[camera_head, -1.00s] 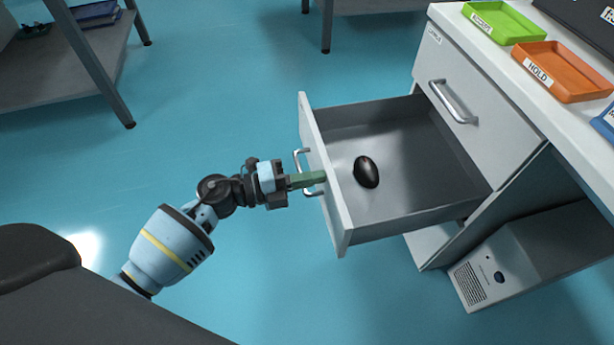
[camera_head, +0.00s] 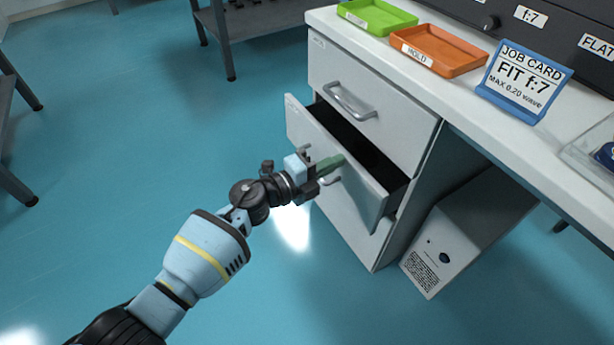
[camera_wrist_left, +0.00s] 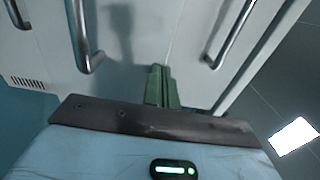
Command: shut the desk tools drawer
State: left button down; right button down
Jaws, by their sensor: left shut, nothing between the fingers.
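The desk tools drawer (camera_head: 350,165) is the lower drawer of the white desk cabinet and stands partly open, with a dark gap above its front. Its inside is mostly in shadow and I cannot see its contents. My left gripper (camera_head: 338,162) is shut and empty, its green fingertips at the drawer front by the handle; in the left wrist view the green fingers (camera_wrist_left: 160,88) point at the white front between metal handles. Whether they touch the front is hard to tell. My right gripper is not in view.
Above is a closed drawer with a metal handle (camera_head: 350,102). The desk top holds a green tray (camera_head: 378,17), an orange tray (camera_head: 438,50) and a blue job card stand (camera_head: 524,82). A grey computer case (camera_head: 465,235) stands below right. Open blue floor lies left.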

pick_arm(q)
jog(key=shift+b+x, duration=0.35)
jog(key=shift+x, duration=1.15)
jog(key=shift+w, duration=0.1)
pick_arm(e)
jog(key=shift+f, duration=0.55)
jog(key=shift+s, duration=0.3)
